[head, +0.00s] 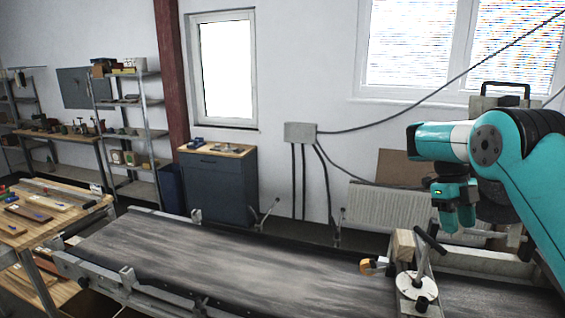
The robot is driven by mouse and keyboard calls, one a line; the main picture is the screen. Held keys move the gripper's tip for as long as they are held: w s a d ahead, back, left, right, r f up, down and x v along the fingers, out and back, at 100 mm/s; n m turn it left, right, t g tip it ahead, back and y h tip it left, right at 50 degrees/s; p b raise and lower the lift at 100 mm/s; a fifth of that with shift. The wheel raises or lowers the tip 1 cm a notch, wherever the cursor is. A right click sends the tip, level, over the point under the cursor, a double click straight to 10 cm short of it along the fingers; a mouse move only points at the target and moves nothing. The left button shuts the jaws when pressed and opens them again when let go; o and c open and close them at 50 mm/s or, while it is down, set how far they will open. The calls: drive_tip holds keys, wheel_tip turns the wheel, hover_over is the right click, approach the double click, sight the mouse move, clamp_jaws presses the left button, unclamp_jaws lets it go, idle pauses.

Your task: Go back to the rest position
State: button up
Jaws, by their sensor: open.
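My gripper (455,218) hangs from the teal arm at the right of the head view, above the far side of the conveyor (220,262). It points down, is open, and nothing shows between its fingers. The fingertips are small and partly dark in this view. Below it, near the right part of the belt, stands a fixture with a pale wooden block (404,245), a round white disc (416,286) and a dark handle (430,240). A small orange-brown roller-like piece (371,267) sits to the left of the block. The gripper appears apart from all of them.
The left and middle belt is bare. A wooden workbench (75,205) with several small items stands at the left. A dark cabinet (218,187), metal shelves (140,130) and a radiator (385,207) stand behind the conveyor. Cables run along the wall from a grey box (300,132).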

drive_tip(key=s+a+f+m+t+y+b, duration=0.1)
drive_tip(key=s+a+f+m+y+b, duration=0.1)
drive_tip(key=s+a+m+b, duration=0.4)
drive_tip(key=s+a+f+m+t+y+b, duration=0.1)
drive_tip(key=s+a+f+m+b, duration=0.4)
drive_tip(key=s+a+m, duration=0.6)
drive_tip(key=s+a+f+m+t+y+b, duration=0.2)
drive_tip(key=s+a+m+b, duration=0.5)
drive_tip(key=s+m, duration=0.8)
wheel_tip(320, 180, down, 2)
drive_tip(key=shift+s+a+f+y+b, duration=0.15)
drive_tip(key=shift+a+y+b, duration=0.15)
drive_tip(key=shift+a+y, duration=0.35)
drive_tip(key=shift+a, duration=0.1)
